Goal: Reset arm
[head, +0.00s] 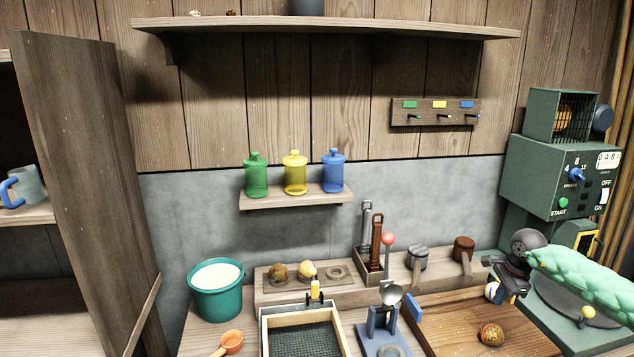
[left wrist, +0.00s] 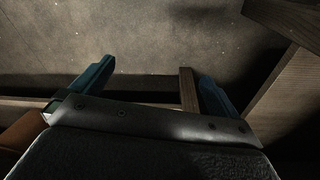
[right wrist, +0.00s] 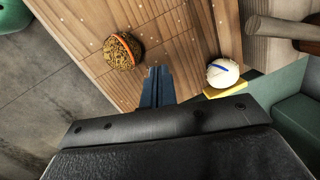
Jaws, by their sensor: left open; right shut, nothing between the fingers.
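My right gripper (head: 494,273) is over the right part of the wooden board, its arm in a green padded sleeve. In the right wrist view its two blue fingers (right wrist: 157,86) are together with nothing between them. A brown speckled ball with an orange band (right wrist: 122,51) lies on the board left of the fingers. A white ball with a blue stripe (right wrist: 222,72) lies to their right, apart from them. My left gripper (left wrist: 156,72) shows only in the left wrist view, open and empty, facing a grey surface; a wooden strip (left wrist: 188,90) shows beside its right finger.
The wooden board (head: 450,325) fills the front right, beside a green machine (head: 545,175). A teal bucket (head: 216,305), a framed tray (head: 267,320) and a red-knobbed lever (head: 388,240) stand on the bench. An open cabinet door (head: 85,170) stands at left.

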